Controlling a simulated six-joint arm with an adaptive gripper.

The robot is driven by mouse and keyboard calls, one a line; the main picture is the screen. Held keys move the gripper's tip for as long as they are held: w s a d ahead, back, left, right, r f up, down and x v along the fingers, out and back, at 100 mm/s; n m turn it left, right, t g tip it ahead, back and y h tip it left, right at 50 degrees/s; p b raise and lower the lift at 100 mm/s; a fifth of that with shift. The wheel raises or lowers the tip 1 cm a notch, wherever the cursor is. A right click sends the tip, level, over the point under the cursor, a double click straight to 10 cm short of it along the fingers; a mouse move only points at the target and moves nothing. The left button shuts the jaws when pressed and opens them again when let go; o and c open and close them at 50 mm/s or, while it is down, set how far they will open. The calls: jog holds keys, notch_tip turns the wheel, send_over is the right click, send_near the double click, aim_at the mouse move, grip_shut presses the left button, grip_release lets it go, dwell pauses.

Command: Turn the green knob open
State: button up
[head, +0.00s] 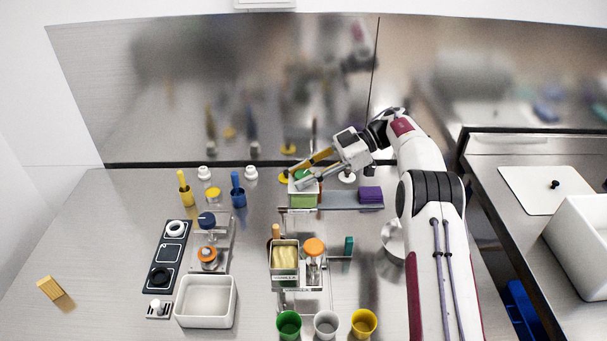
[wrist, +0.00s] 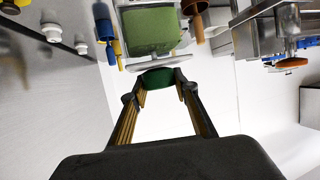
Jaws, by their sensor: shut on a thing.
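The green knob (wrist: 158,78) shows in the wrist view as a dark green rounded piece just below the green tub (wrist: 152,30). My gripper (wrist: 158,84) has one finger on each side of the knob and is shut on it. In the head view my gripper (head: 296,181) reaches left and down to the back of the bench, at the top of the green tub (head: 303,199).
A purple block (head: 370,194) lies right of the tub. An orange-knobbed unit (head: 314,247) with a yellow-filled tub stands in front. Blue (head: 238,190) and yellow (head: 185,190) tools stand left. Green (head: 289,323), grey and yellow cups line the front.

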aim_at(302, 174)
jog(key=o, duration=1.1)
jog(key=shift+d+r, duration=0.1)
jog(key=shift+d, duration=0.1)
jog(key=shift+v, duration=0.85)
jog(key=shift+w+d+r, duration=0.15)
jog(key=shift+d+r, duration=0.2)
jog(key=shift+d, duration=0.05)
jog(key=shift+r, duration=3.25)
jog(key=shift+r, duration=0.1)
